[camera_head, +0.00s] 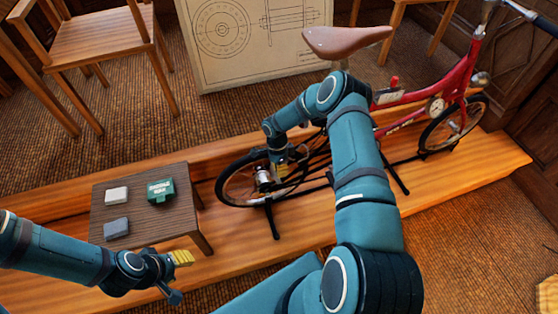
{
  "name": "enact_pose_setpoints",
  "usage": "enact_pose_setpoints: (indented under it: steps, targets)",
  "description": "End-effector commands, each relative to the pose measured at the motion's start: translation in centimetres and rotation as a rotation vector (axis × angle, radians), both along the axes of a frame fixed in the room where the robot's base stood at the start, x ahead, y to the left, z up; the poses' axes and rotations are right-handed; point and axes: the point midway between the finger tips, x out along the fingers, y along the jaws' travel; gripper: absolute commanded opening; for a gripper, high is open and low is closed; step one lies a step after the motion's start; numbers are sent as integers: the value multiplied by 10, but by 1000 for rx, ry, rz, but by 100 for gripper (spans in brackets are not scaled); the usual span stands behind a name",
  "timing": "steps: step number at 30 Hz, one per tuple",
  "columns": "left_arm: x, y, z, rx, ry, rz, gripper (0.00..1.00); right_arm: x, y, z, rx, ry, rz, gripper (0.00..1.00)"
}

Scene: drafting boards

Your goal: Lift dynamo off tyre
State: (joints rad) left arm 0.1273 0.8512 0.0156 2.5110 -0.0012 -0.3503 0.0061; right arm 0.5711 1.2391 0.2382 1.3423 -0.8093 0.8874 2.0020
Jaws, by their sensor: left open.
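The dynamo (264,179) is a small silver cylinder beside the black tyre (221,190) of the bicycle's left wheel. I cannot tell whether it touches the tyre. My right gripper (282,170) has yellow fingertips and is beside the dynamo, over the wheel. My arm hides part of it, and its finger gap is not clear. My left gripper (183,258) is open and empty, low over the wooden platform, in front of the small table.
The red bicycle (463,84) with a brown saddle (346,40) stands on a wooden platform (480,165). A small dark table (150,232) holds a green box (161,190), a white block (116,195) and a grey block (116,228). A drawing board (225,70) and chairs stand behind.

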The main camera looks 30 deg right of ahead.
Motion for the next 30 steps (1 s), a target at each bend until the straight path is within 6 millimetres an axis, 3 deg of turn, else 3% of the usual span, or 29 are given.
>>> enact_pose_setpoints:
  steps: [3, 9, 30]
  targets:
    - [-1, 0, -4, 0, 2, -2, 47, -6, 1, -21, 1, 0, -1, 0]
    - [-2, 0, -6, -1, 3, -2, 47, -10, 3, -38, 0, -2, 0, 0]
    - [-1, 0, 0, 0, 2, -2, 47, -14, 5, -44, -17, -64, 8, 0]
